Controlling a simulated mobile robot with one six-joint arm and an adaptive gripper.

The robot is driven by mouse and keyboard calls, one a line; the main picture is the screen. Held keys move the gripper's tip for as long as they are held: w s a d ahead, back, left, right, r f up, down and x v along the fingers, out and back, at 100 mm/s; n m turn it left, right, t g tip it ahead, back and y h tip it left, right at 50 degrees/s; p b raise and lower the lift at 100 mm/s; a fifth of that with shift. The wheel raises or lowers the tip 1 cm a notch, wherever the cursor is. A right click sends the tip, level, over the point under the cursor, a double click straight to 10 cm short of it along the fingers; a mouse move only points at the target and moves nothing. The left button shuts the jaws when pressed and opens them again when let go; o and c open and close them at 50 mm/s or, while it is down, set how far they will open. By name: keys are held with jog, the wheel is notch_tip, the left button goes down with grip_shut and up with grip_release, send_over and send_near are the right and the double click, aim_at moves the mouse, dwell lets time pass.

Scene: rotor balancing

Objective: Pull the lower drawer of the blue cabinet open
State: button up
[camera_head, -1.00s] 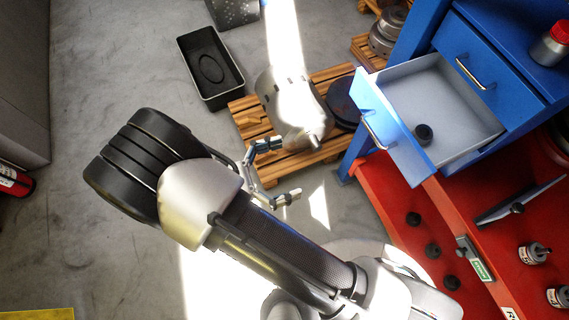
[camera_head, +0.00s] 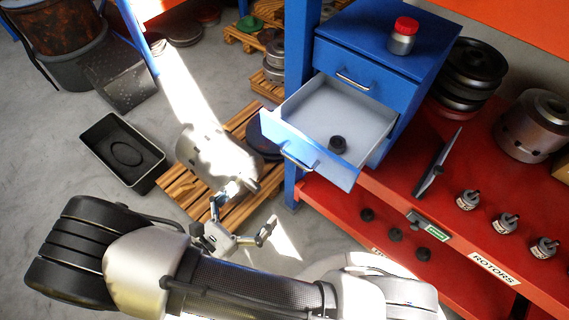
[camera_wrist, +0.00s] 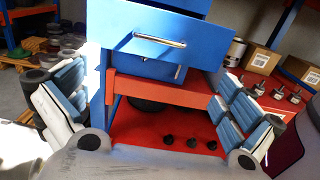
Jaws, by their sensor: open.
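The blue cabinet (camera_head: 384,35) stands on the red shelf. Its upper drawer (camera_head: 352,78) is shut. The drawer below it (camera_head: 296,139) stands pulled out, with a dark round piece (camera_head: 338,144) inside. Its bar handle (camera_head: 298,161) also shows in the wrist view (camera_wrist: 160,40). Under that front, the wrist view shows another blue panel with a second metal handle (camera_wrist: 178,72), partly hidden. My gripper (camera_head: 248,209) is open and empty, in front of and below the pulled-out drawer, apart from it. In the wrist view its fingers (camera_wrist: 150,78) are spread either side of the cabinet front.
A red-capped jar (camera_head: 402,37) stands on the cabinet. A blue post (camera_head: 299,60) rises close to the drawer's left. Small dark pieces (camera_head: 396,234) lie on the lower red shelf (camera_head: 345,222). A pallet (camera_head: 190,195) and black tray (camera_head: 122,153) lie left on the floor.

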aim_at(294, 160)
jog(key=x, duration=1.6)
jog(key=shift+d+f, duration=0.1)
jog(key=shift+c, duration=0.4)
